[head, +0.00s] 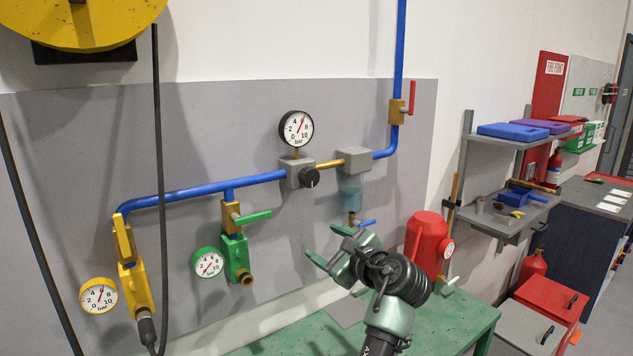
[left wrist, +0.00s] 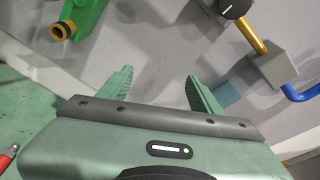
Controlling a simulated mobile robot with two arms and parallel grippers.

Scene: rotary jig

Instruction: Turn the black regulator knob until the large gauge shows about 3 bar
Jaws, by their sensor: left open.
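The black regulator knob (head: 309,177) sits on the front of a grey block on the blue pipe. Its white pointer mark is visible, and the knob also shows at the top edge of the left wrist view (left wrist: 234,9). The large gauge (head: 296,129) stands above that block. Its red needle points up and slightly right, near 6 bar. My left gripper (head: 329,246) is open and empty, below and slightly right of the knob, apart from it. Its two green fingers (left wrist: 157,80) show in the left wrist view with nothing between them. My right gripper is not in view.
A green valve (head: 235,258) with small gauge (head: 208,263) and a yellow valve (head: 135,285) with gauge (head: 99,295) are to the left. A bluish filter bowl (head: 350,199) hangs right of the knob. A red canister (head: 428,243) stands on the green bench (head: 455,318).

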